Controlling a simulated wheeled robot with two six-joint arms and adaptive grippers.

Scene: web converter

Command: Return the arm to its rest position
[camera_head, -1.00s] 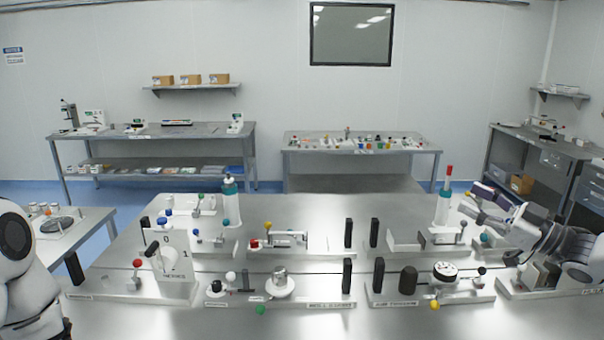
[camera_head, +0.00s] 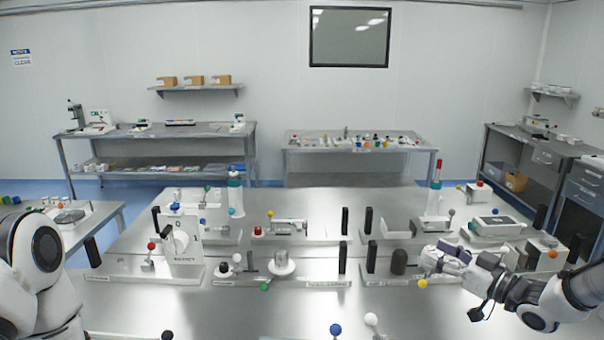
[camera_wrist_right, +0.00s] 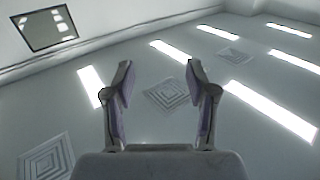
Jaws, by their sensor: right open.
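My right arm reaches in from the right edge of the head view, low over the front right of the steel table (camera_head: 290,325). My right gripper (camera_head: 432,258) points left, beside a yellow knob (camera_head: 422,283) and a dark cylinder (camera_head: 399,262). Whether it touches the station below it I cannot tell. In the right wrist view the two fingers (camera_wrist_right: 160,90) stand apart with nothing between them, against ceiling and wall. My left arm's white links show at the left edge; its gripper is out of view.
Several fixture stations stand in rows on the table, including a white plate with a red knob (camera_head: 151,246), a silver knob (camera_head: 282,263) and a blue-topped bottle (camera_head: 236,192). Blue (camera_head: 336,330) and white knobs show at the front edge. Bare steel lies at front centre.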

